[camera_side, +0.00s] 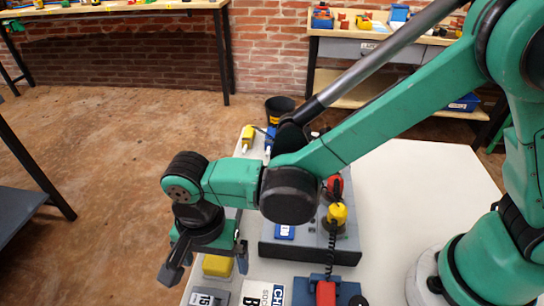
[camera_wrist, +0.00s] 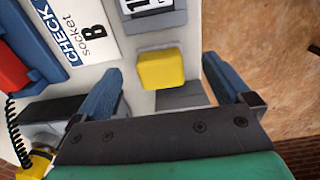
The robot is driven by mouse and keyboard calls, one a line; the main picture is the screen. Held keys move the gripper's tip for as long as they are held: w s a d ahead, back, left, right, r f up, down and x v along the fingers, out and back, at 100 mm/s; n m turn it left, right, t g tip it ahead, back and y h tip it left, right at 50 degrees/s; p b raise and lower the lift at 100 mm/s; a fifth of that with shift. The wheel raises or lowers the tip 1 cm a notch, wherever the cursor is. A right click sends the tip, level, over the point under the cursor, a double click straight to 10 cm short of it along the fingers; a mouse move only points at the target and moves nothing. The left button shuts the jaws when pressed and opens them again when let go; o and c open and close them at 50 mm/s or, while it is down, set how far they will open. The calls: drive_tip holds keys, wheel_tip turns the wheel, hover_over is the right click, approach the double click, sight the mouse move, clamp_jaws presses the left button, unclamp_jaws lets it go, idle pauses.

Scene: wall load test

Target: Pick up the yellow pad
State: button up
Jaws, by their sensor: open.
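The yellow pad (camera_side: 217,266) is a small rounded block on the white table near its left edge. In the wrist view the yellow pad (camera_wrist: 161,69) shows whole, on a grey base. My gripper (camera_side: 207,263) is open and empty, pointing down beside and above the pad. In the wrist view its two blue fingers (camera_wrist: 161,67) stand on either side of the pad in the picture, with a gap on both sides. I cannot tell how far above the pad the fingertips are.
A grey block with a number label (camera_side: 205,298) and a "CHECK socket B" sign (camera_wrist: 82,35) lie close to the pad. A blue fixture with a red part (camera_side: 326,292) and a coiled cord (camera_side: 331,250) stand to the right. The table's right side (camera_side: 430,180) is clear.

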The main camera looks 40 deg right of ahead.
sight(216, 263)
drive_tip(key=shift+f, duration=0.9)
drive_tip(key=c, duration=1.4)
drive_tip(key=shift+o, duration=0.2)
drive_tip(key=shift+r, duration=0.15)
wheel_tip(216, 263, up, 20)
